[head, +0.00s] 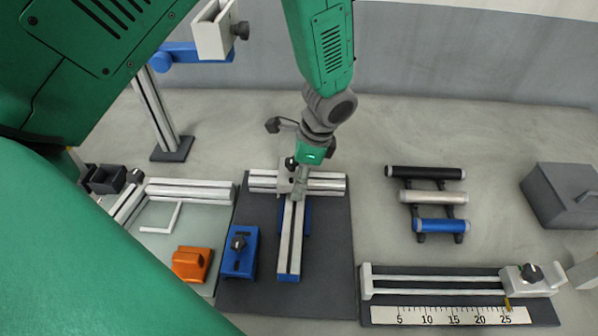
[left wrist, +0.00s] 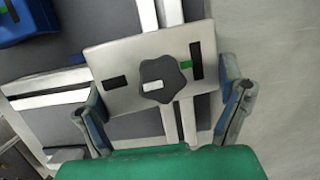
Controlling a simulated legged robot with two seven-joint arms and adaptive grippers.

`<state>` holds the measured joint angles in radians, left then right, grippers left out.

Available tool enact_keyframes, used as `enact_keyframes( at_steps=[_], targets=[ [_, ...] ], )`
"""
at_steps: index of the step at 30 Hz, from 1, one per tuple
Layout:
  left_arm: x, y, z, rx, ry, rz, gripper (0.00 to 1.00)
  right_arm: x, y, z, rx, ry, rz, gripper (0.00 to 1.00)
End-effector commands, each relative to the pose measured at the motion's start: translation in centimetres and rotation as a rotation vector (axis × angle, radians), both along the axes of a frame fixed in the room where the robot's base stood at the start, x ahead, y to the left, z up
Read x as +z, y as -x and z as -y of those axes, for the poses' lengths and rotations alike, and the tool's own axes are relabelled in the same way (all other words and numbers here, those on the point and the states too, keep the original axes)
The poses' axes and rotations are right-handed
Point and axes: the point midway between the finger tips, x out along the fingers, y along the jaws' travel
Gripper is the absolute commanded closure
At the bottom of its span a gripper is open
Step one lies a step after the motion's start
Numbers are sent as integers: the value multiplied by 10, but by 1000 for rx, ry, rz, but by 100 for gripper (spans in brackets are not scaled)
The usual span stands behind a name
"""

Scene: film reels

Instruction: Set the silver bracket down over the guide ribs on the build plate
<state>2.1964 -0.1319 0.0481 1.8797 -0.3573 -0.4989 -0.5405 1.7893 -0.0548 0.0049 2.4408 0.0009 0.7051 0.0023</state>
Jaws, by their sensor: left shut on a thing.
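The silver bracket (left wrist: 122,68) is a flat plate with a black star knob, dark slots and a small green mark. My left gripper (left wrist: 165,112) is shut on it, one finger at each side edge. In the head view the left gripper (head: 300,180) and bracket (head: 284,181) are over the junction of silver rails forming a T on the dark build plate (head: 331,250). The gripper partly covers the bracket there. I cannot tell whether the bracket touches the rails, and I cannot make out the guide ribs beneath it. My right gripper is not in view.
A blue block with a knob (head: 240,252) and an orange block (head: 192,263) stand to the left. A rack of rollers (head: 428,197), a ruler fixture (head: 445,314) and a grey box (head: 560,196) are to the right. Bare floor lies behind the plate.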

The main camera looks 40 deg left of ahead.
Motion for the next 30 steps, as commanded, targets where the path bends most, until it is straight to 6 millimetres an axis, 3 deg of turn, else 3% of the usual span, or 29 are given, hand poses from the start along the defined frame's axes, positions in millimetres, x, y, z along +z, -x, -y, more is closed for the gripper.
enact_keyframes(
  at_steps=[17,18,19,30],
  targets=[
    [-9,5,-1,-1,3,-10,61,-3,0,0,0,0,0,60],
    [-9,5,-1,-1,3,-10,8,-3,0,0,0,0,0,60],
    [-9,5,-1,-1,3,-10,0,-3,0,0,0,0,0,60],
    [0,1,2,-1,2,1,0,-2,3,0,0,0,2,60]
  ],
)
